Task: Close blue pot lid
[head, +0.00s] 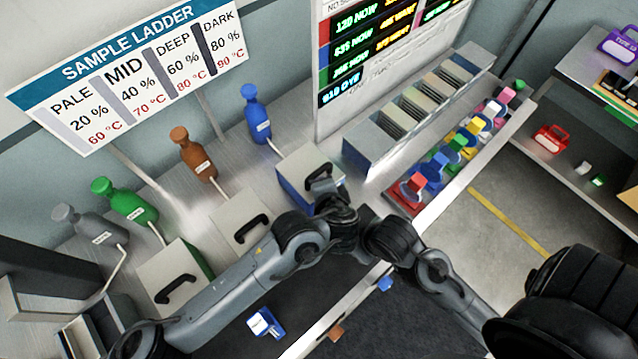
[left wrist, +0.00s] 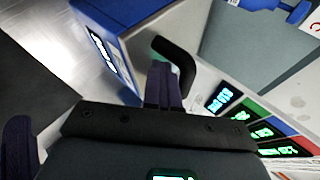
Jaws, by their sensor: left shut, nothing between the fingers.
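The blue pot (head: 291,194) is a box with blue sides and a pale grey lid (head: 300,162) with a black handle (head: 318,178). The lid looks roughly flat on the pot, but my arm hides its near right part, so I cannot tell whether it is fully seated. In the left wrist view, the handle (left wrist: 178,58) is just beyond my left fingers (left wrist: 164,85), beside the blue wall (left wrist: 112,25). My left gripper (head: 333,203) is shut and empty near the handle; contact is unclear. My right arm reaches close by, with its fingertips hidden.
A blue bottle (head: 257,118) stands behind the pot. Two more lidded pots, with handles (head: 250,229) and (head: 176,288), stand to the left. A grey slotted rack (head: 415,105) and a row of coloured modules (head: 440,165) lie to the right. A blue-white piece (head: 264,322) lies in front.

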